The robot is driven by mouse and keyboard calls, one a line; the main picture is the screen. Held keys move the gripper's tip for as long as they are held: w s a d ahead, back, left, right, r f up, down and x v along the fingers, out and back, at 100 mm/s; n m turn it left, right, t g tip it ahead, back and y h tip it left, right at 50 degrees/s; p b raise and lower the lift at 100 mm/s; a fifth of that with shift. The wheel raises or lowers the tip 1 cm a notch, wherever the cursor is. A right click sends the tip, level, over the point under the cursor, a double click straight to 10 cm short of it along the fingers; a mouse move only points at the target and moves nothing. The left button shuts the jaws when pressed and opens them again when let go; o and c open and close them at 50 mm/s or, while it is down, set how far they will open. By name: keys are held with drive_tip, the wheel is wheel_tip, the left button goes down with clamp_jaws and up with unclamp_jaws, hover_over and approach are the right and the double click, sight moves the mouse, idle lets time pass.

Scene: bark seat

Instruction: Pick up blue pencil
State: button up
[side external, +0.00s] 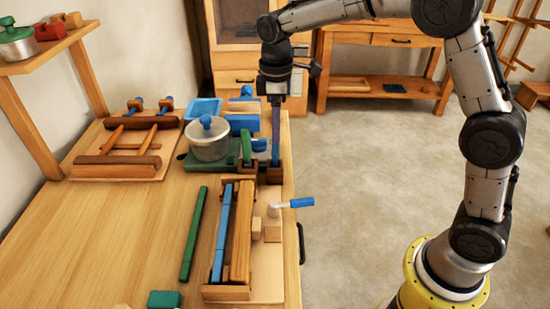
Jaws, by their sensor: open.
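A long blue stick (221,232), pencil-like in shape, lies lengthwise in a wooden rack (228,292) at the front right of the table. A second thin upright, dull blue-purple piece (276,132) stands just below my gripper, above a small brown block (275,173). I cannot tell which of the two is the blue pencil. My gripper (275,97) points down over the table's right edge, behind the rack. It is open. Its fingertips are small and dark here, and I cannot tell whether they touch the upright piece.
A green stick (194,233) lies left of the rack. A blue-handled piece (291,204) sits right of the rack. The table's front left (100,240) is clear.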

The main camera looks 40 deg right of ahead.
sight(274, 146)
wheel_tip(274, 146, down, 6)
drive_tip(key=shift+w, duration=0.15)
idle(0.3)
clamp_jaws()
